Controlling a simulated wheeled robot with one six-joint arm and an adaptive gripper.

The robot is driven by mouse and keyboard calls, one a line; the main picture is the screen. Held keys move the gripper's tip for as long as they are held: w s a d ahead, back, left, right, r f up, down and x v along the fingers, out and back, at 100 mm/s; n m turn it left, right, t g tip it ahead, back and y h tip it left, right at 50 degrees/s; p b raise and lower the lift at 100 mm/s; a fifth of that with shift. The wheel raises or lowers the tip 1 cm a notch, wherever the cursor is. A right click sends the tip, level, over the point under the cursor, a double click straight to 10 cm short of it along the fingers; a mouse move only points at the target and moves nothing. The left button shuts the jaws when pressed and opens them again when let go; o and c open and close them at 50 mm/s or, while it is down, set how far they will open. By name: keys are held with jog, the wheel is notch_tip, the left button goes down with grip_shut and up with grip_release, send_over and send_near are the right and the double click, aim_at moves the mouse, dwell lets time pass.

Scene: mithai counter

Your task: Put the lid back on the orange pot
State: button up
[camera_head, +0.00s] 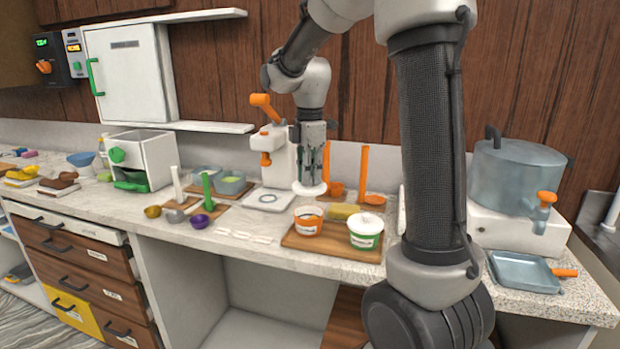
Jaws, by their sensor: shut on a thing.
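The orange pot (308,221) is a small white tub with an orange band, standing upright on a wooden board (333,246). Its top looks uncovered. My gripper (310,178) points down above the pot, shut on a white round lid (310,189). The lid is roughly level and hangs just above the pot's rim, apart from it as far as this view shows. The fingertips are small here, so their exact hold on the lid's knob is hard to see.
A green-banded pot (366,230) with a white lid stands right of it on the same board. A yellow block (344,211) lies behind. A white press with an orange handle (276,155) stands behind left. A large metal pot (515,175) is far right.

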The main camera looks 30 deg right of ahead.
aim_at(309, 187)
jog(key=shift+w+a, duration=0.1)
jog(key=shift+a, duration=0.1)
jog(key=shift+f, duration=3.2)
jog(key=shift+f, duration=0.15)
jog(key=o, duration=0.8)
jog(key=shift+o, duration=0.5)
jog(key=o, duration=0.4)
